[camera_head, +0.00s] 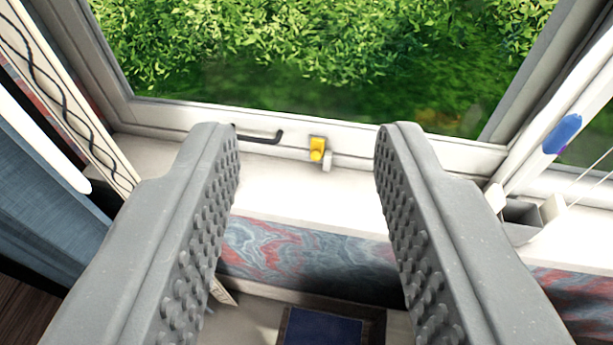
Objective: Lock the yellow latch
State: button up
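The yellow latch (317,149) is a small yellow block on the lower white rail of the window frame. A small pale grey or white piece (327,160) sits against its lower right side. My gripper (308,140) is open, with its two grey studded fingers wide apart on either side of the view. The latch shows in the gap between the fingertips, a little right of the middle. Nothing is between the fingers, and they do not appear to touch the latch. The exact distance to it cannot be told.
A black handle (262,136) is on the window rail left of the latch. The white sill (300,203) below is clear in the middle. A blue object (562,134) is on the right frame post, above a grey box-like item (522,212). A blue curtain (45,180) hangs left.

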aim_at(317, 143)
jog(key=z, duration=0.1)
jog(key=k, duration=0.25)
jog(key=z, duration=2.25)
jog(key=k, duration=1.3)
jog(key=u, duration=0.95)
jog(key=i, duration=1.05)
jog(key=z, duration=0.05)
